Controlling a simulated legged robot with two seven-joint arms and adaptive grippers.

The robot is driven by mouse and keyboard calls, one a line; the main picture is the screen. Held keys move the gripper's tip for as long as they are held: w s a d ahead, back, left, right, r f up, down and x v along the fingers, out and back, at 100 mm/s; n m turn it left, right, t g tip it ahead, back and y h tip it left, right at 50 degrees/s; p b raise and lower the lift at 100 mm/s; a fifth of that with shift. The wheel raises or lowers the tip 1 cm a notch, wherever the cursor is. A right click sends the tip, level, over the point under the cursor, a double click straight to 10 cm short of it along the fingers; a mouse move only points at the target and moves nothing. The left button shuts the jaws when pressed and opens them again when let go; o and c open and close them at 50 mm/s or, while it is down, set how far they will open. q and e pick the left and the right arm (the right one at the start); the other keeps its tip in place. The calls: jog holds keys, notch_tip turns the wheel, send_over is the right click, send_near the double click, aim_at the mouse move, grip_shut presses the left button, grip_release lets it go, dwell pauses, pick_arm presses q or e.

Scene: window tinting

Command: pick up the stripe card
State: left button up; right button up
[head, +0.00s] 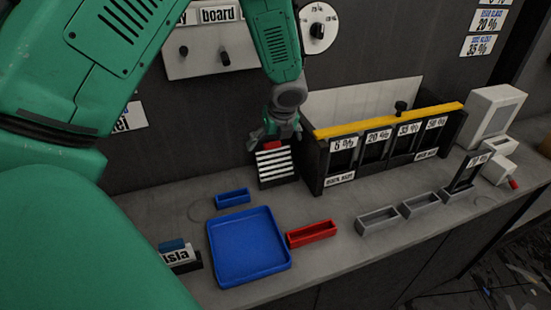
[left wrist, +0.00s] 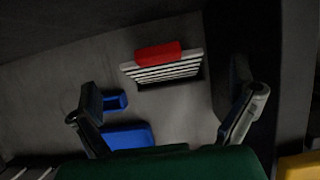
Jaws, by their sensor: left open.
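The stripe card (head: 275,164) is a black and white striped panel with a red grip (head: 272,145) on its top edge. It stands on the bench against the back, left of the rack of tint slots. In the left wrist view the stripe card (left wrist: 163,70) and its red grip (left wrist: 158,53) lie ahead, between the lines of the two fingers. My left gripper (head: 276,130) is just above the card in the head view; in the left wrist view the left gripper (left wrist: 167,108) is open with nothing between its fingers. My right gripper is in neither view.
The tint rack (head: 385,147) with a yellow top bar stands close at the right of the card. A blue tray (head: 248,247), a small blue bin (head: 232,198), a red bin (head: 311,234) and grey bins (head: 378,221) sit in front. A name stand (head: 181,257) is at left.

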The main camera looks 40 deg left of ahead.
aim_at(274, 146)
pick_arm(q)
jog(key=x, duration=0.5)
jog(key=shift+f, duration=0.15)
jog(key=c, duration=1)
jog(key=shift+d, duration=0.1)
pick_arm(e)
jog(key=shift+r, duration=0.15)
pick_arm(q)
jog(key=shift+r+p, duration=0.75)
jog(key=shift+p, duration=0.05)
jog(key=shift+r+p, duration=0.95)
jog(key=shift+p, duration=0.15)
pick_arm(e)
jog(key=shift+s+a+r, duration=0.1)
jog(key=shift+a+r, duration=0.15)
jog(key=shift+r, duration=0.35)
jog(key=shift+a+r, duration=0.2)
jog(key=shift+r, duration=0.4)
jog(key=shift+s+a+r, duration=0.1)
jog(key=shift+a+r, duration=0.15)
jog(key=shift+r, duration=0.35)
